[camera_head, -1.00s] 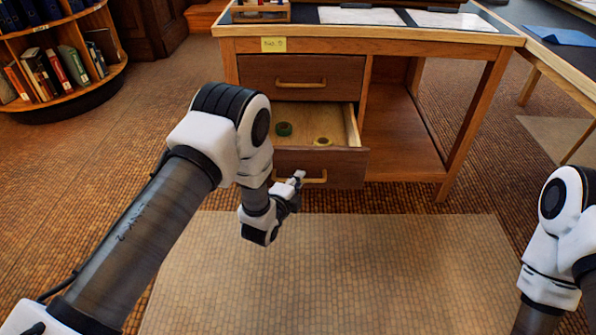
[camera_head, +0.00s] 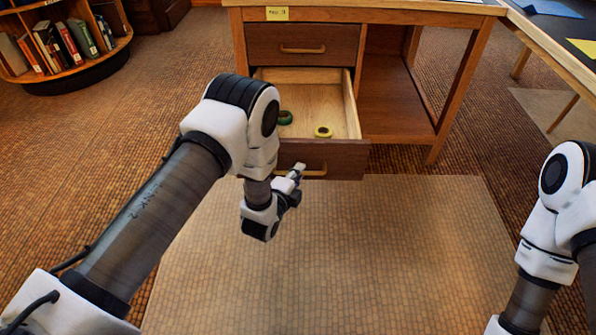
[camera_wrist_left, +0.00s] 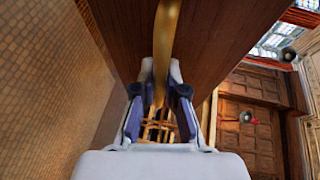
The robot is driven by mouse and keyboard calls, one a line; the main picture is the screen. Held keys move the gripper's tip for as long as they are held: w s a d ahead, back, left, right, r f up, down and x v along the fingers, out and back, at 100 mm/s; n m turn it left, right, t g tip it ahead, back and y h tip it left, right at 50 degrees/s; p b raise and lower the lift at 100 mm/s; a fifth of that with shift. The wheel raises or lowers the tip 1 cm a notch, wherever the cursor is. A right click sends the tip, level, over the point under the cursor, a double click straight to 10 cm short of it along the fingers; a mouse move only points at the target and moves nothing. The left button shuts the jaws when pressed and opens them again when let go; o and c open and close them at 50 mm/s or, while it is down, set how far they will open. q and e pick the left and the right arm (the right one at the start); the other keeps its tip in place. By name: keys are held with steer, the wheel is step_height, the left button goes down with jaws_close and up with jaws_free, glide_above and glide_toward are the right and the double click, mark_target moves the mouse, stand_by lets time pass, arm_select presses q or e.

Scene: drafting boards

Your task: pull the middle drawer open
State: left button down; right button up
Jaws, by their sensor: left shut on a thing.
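The wooden desk (camera_head: 378,15) has a shut top drawer (camera_head: 340,42) with a brass handle. The drawer below it (camera_head: 345,160) stands well open, its pale inside showing a green ring (camera_head: 285,117) and a yellow ring (camera_head: 324,131). My left gripper (camera_head: 297,171) is at that open drawer's front, shut on its brass handle (camera_head: 317,174). In the left wrist view the two fingers (camera_wrist_left: 161,75) close around the handle (camera_wrist_left: 165,35) against the dark wood front. Anything below the open drawer is hidden. My right arm shows at the right, its gripper out of view.
A yellow label (camera_head: 277,13) is on the desk edge. To the right of the drawers is an open bay (camera_head: 395,105). A light mat (camera_head: 400,250) lies clear in front. A round bookshelf (camera_head: 75,72) stands far left, another table (camera_head: 560,62) at right.

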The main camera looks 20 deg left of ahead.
arm_select(q)
steer(key=c, duration=1.2)
jaws_free()
steer(key=v, duration=1.2)
steer(key=shift+f, duration=0.15)
